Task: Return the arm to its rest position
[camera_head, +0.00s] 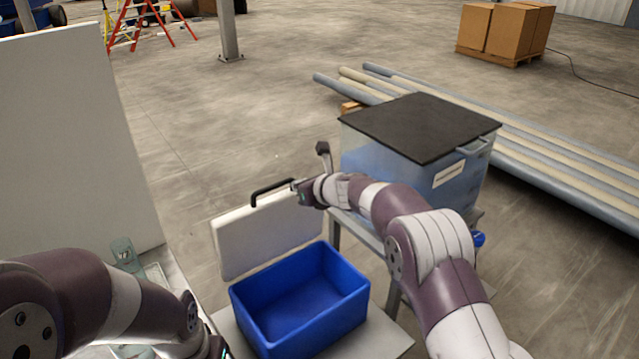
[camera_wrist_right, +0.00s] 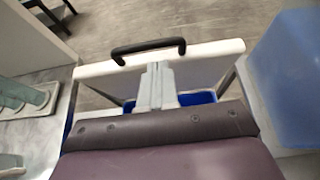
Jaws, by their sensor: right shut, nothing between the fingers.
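My right arm (camera_head: 425,235) reaches in from the lower right. Its gripper (camera_head: 303,190) is beside the right end of a black handle (camera_head: 270,192) on a white plate (camera_head: 270,235). In the right wrist view the fingers (camera_wrist_right: 157,75) are together and empty, pointing toward the plate. The handle (camera_wrist_right: 148,49) shows just beyond the fingertips; whether they touch the plate I cannot tell. My left arm (camera_head: 75,300) comes in from the lower left, and its fingers are beyond the bottom edge.
A blue bin (camera_head: 255,307), empty inside, stands before the white plate. A clear tank (camera_head: 400,160) with a black lid (camera_head: 420,125) stands close to my right arm. A tall white panel (camera_head: 75,150) is at left. Pipes (camera_head: 540,150) lie on the floor at right.

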